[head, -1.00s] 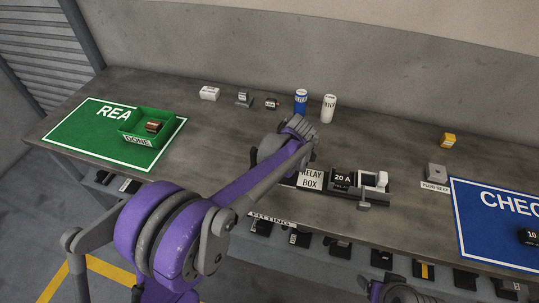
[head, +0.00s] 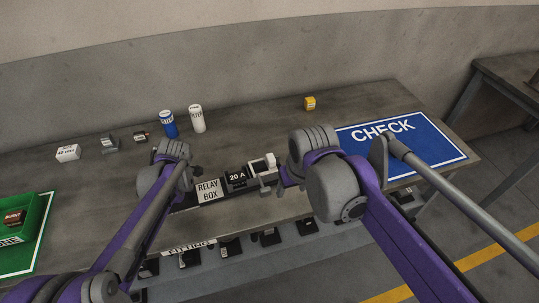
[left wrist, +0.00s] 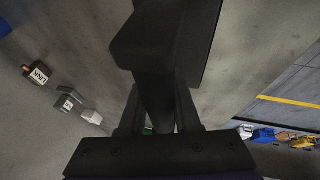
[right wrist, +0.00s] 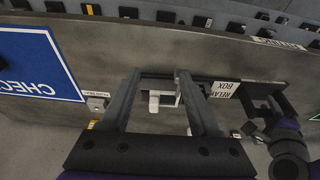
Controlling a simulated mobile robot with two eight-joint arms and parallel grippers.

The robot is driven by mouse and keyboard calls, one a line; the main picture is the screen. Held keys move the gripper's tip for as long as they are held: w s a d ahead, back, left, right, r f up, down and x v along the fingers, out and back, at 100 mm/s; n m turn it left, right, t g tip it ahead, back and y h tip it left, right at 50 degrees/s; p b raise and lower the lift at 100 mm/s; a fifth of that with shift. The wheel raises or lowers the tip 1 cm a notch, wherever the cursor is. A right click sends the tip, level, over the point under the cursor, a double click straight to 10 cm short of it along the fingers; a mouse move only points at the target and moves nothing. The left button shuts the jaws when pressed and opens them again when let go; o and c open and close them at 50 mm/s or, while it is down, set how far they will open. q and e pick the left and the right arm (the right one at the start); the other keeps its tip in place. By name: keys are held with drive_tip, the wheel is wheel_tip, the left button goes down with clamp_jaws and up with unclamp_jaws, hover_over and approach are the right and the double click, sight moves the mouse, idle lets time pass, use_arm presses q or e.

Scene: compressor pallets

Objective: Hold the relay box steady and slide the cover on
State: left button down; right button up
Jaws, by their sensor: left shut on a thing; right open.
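The dark relay box (head: 186,207) lies along the bench, with a white "RELAY BOX" label (head: 208,191) and a black "20 A" relay (head: 236,178) on it. At its right end is a white and light grey piece (head: 262,164) with a small grey tab; I cannot tell whether this is the cover. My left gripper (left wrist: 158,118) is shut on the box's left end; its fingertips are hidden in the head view. My right gripper (right wrist: 158,88) is open at the box's right end. In the right wrist view the white piece (right wrist: 163,98) shows between its fingers, without clear contact.
Blue (head: 168,124) and white (head: 197,118) cans, small parts and a yellow block (head: 310,103) stand behind. A blue CHECK mat (head: 430,145) is right, a green bin (head: 38,212) left. Several dark parts sit along the lower front shelf. Bench between cans and yellow block is clear.

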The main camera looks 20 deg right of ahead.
drive_tip(key=w+r+g, duration=0.2)
drive_tip(key=w+r, duration=0.2)
drive_tip(key=w, duration=0.7)
drive_tip(key=g, duration=0.1)
hover_over(271, 157)
wheel_tip(271, 157, down, 11)
drive_tip(key=shift+f, duration=0.1)
clamp_jaws()
idle(1.1)
